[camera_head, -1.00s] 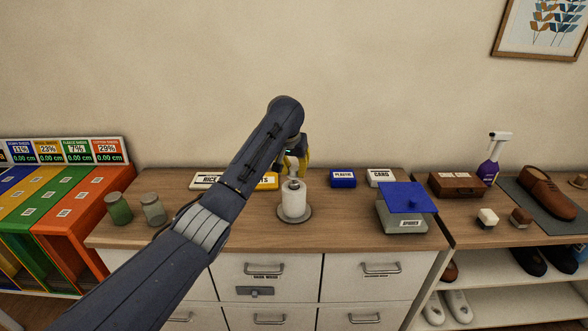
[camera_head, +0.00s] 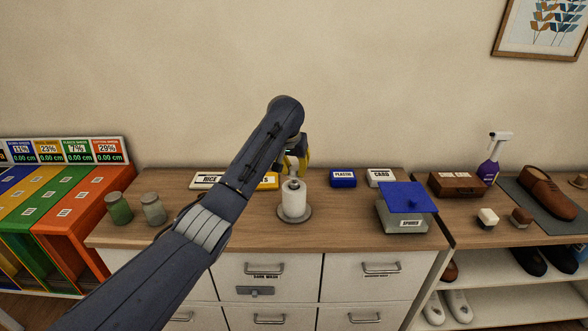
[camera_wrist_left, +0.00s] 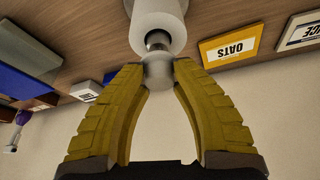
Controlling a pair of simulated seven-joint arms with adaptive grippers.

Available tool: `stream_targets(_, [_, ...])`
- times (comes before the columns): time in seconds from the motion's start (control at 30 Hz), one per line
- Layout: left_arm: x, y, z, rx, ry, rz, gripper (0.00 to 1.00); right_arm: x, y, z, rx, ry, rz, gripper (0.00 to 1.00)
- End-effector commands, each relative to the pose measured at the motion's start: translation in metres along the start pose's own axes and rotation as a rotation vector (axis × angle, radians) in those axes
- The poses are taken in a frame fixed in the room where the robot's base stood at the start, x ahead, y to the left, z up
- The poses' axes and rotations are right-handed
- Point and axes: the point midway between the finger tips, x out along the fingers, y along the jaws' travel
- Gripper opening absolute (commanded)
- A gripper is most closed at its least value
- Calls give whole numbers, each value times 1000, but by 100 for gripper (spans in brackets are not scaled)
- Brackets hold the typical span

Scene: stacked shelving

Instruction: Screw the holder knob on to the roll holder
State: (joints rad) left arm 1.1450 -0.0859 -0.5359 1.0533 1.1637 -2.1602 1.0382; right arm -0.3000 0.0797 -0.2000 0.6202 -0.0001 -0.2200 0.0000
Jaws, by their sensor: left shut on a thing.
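The white paper roll (camera_head: 294,201) stands upright on the roll holder, whose round grey base (camera_head: 294,219) rests on the wooden counter. My left gripper (camera_head: 294,170) is directly above the roll, pointing down. In the left wrist view its yellow fingers (camera_wrist_left: 158,70) are shut on the rounded grey holder knob (camera_wrist_left: 158,75). A short metal piece (camera_wrist_left: 157,40) shows between the knob and the roll (camera_wrist_left: 157,18). The knob appears in line with the holder; I cannot tell how far it is threaded. My right gripper is out of view.
Oats (camera_head: 268,181), rice (camera_head: 207,180), plastic (camera_head: 342,178) and card (camera_head: 380,178) boxes line the back. Counter in front of the roll is clear.

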Motion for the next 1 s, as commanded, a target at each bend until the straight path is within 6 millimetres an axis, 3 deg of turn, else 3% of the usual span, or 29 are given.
stream_targets(0.17, [0,0,0,1,0,0,13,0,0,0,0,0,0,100])
stream_targets(0.23, [0,0,0,1,0,0,0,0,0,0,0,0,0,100])
stream_targets(0.33, [0,0,0,0,0,0,0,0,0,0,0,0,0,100])
stream_targets(0.53, [0,0,0,0,0,0,23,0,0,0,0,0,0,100])
stream_targets(0.83, [-1,0,0,0,0,0,24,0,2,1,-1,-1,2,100])
stream_targets(1.0, [-14,1,0,1,1,3,24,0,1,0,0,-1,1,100])
